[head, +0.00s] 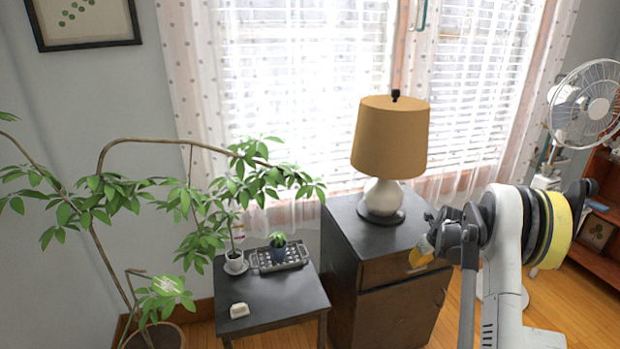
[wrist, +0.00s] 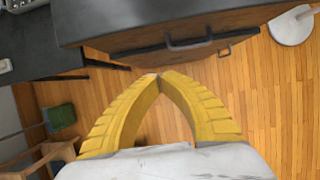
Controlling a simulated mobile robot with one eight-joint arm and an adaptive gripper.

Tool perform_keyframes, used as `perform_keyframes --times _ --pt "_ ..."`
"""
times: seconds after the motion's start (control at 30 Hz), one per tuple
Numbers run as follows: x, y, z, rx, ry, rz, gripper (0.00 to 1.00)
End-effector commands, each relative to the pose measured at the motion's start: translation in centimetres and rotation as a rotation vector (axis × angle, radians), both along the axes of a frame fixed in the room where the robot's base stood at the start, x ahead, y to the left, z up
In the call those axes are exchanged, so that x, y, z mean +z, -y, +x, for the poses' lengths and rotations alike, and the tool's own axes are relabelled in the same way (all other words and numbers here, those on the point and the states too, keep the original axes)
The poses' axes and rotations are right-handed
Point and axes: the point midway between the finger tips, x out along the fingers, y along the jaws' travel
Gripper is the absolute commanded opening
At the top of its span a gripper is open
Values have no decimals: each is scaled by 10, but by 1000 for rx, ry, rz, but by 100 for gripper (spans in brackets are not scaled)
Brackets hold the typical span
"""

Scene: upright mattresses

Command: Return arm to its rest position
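My gripper (head: 421,256) is at the right in the head view, in front of the dark cabinet's upper drawer. In the wrist view its two yellow fingers (wrist: 159,76) meet at the tips, with nothing seen between them. The gripper is shut and empty. The white arm with a yellow band comes in from the lower right. In the wrist view the fingertips point toward the cabinet front and its drawer handle, above the wooden floor. I cannot tell how far they are from the cabinet.
The dark cabinet (head: 389,306) bears a lamp (head: 391,140). A low black table (head: 268,306) at its left holds a tray, two small pots and a small white object. A tall plant (head: 105,192) stands left. A fan (head: 590,105) and a wooden shelf (head: 590,255) are at the right.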

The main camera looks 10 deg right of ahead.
Motion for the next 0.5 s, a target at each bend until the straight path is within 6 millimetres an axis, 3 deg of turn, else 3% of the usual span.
perform_keyframes --times 0.07,0.17,0.37,0.5 --pt "11 -7 0 39 4 -18 0" --pt "43 -27 -2 168 14 -77 0" --pt "140 -102 -30 635 48 -298 0" --pt "196 -156 -67 986 70 -472 0"
